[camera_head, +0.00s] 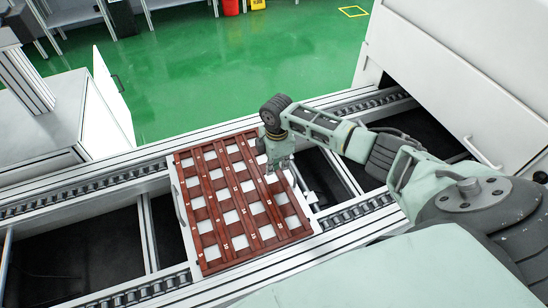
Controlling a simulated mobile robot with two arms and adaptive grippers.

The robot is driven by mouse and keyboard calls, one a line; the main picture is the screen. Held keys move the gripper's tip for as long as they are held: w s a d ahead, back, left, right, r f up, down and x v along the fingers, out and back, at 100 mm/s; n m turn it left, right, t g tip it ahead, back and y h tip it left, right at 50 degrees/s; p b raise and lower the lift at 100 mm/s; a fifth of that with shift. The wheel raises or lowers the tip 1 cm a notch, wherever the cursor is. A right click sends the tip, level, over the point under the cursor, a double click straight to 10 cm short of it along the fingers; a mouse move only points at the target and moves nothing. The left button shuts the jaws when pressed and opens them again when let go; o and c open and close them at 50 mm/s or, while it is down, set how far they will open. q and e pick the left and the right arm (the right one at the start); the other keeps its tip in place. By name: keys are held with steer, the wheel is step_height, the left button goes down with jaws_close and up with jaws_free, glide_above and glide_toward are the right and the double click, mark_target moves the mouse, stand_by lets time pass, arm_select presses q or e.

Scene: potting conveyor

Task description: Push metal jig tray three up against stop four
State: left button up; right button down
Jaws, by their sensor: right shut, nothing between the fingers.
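A metal jig tray (176,188) lies across the conveyor rails, with a red-brown slatted grid (210,205) on it and pale square gaps between the slats. Small white marks on the slats are too small to read. My right gripper (281,171) is shut and empty, pointing down at the tray's upper right side. I cannot tell whether its fingertips touch the tray. A small pale metal part (308,196) shows beside the tray's right edge; I cannot tell whether it is a stop. No number for a tray or stop is legible. My left gripper is out of view.
Roller tracks (90,190) run along both sides of the conveyor, with dark open gaps between the cross bars. A white cabinet (45,125) stands at left, a large white machine housing (450,75) at right. The green floor (210,65) beyond is mostly clear.

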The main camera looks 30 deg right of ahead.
steer(key=shift+r, duration=0.1)
step_height(320, 180, up, 12)
stand_by(0.4)
